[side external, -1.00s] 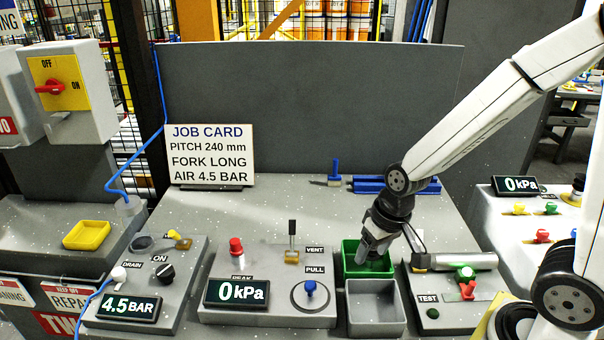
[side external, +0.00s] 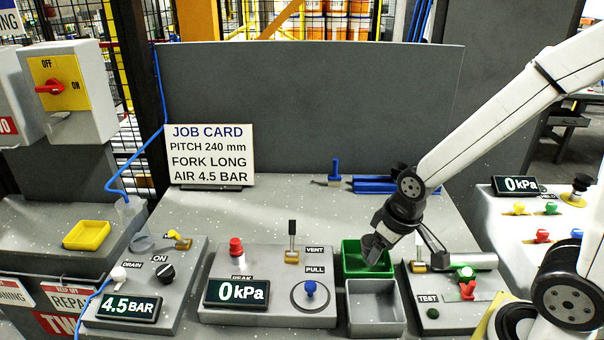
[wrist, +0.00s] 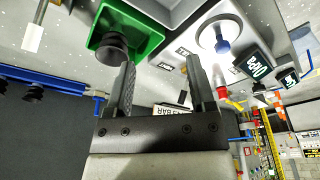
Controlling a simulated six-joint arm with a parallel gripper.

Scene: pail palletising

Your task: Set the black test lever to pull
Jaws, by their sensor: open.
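The black test lever (side external: 292,228) stands upright on a brass base (side external: 291,256) on the grey test panel, beside the VENT (side external: 315,250) and PULL (side external: 314,270) labels. My gripper (side external: 374,252) is to the right of the lever, tilted down above the green bin, and apart from the lever. In the wrist view my gripper (wrist: 160,74) is open with nothing between its fingers. I cannot make out the lever clearly in that view.
The green bin (side external: 351,262) holds a black suction cup (wrist: 110,46). A grey bin (side external: 374,308) sits in front of it. On the panel are a blue knob (side external: 310,288), a red knob (side external: 236,247) and a 0 kPa display (side external: 237,292). The table behind the lever is clear.

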